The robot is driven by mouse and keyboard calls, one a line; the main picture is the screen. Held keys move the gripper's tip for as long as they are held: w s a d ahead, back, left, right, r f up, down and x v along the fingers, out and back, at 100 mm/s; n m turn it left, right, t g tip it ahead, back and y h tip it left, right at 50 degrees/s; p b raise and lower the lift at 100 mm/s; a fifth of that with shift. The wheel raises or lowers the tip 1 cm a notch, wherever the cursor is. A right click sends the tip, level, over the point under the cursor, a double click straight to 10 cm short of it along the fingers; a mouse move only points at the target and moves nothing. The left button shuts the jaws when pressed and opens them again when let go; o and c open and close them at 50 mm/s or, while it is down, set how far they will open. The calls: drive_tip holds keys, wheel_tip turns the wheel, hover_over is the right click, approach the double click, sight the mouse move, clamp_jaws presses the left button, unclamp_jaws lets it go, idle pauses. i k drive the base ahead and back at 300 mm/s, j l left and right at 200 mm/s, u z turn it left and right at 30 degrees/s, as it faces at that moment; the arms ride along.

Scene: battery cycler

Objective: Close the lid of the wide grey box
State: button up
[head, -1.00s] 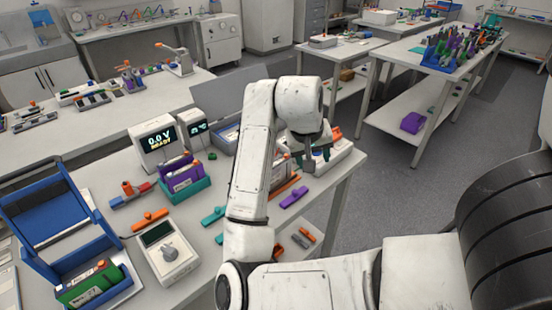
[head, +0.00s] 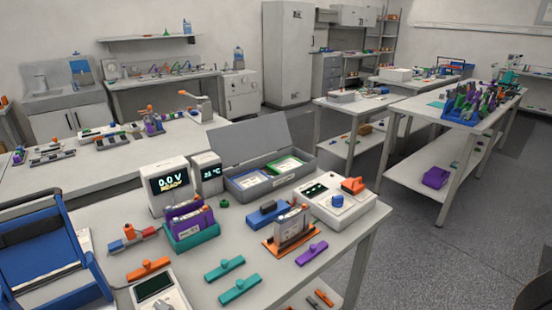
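The wide grey box (head: 233,193) stands at the back of the near table, behind the other devices. Its lid (head: 250,139) is up, hinged at the rear and leaning back. Inside the box lie a blue-edged pack (head: 250,180) and a green-edged pack (head: 284,165), both with pale labels. Nothing covers the box's opening. My gripper and arm do not show in the present head view.
In front of the box are a blue block (head: 268,213), a cell holder on an orange base (head: 290,229) and a white device with a blue knob (head: 337,203). To its left are two display units (head: 170,185) and a teal rack with purple packs (head: 192,236).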

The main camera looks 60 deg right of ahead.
sight(237, 143)
drive_tip(key=z, duration=1.8)
drive_tip(key=i+l+z, duration=0.25)
drive_tip(key=z, duration=0.2)
drive_tip(key=i+l+z, duration=0.15)
drive_tip(key=i+z, duration=0.55)
drive_tip(key=z, duration=0.2)
drive_tip(key=i+l+u, duration=0.1)
drive_tip(key=i, duration=0.6)
drive_tip(key=i+l+u, duration=0.1)
drive_tip(key=i, duration=0.55)
drive_tip(key=i+j+u, duration=0.15)
drive_tip(key=i+u, duration=0.25)
drive_tip(key=i+j+u, duration=0.1)
drive_tip(key=i+u, duration=0.15)
drive_tip(key=u, duration=0.2)
drive_tip(key=i+u, duration=0.4)
drive_tip(key=i+l+u, duration=0.15)
drive_tip(key=u, duration=0.3)
drive_tip(key=i+u, duration=0.3)
drive_tip(key=i, duration=1.5)
drive_tip(key=i+z, duration=0.2)
drive_tip(key=i, duration=1.65)
drive_tip(key=i+u, duration=0.1)
drive_tip(key=u, duration=0.3)
drive_tip(key=i+u, duration=0.15)
drive_tip(key=u, duration=0.2)
drive_tip(key=i+u, duration=0.1)
drive_tip(key=u, duration=0.3)
drive_tip(key=i+l+u, duration=0.1)
drive_tip(key=u, duration=2.35)
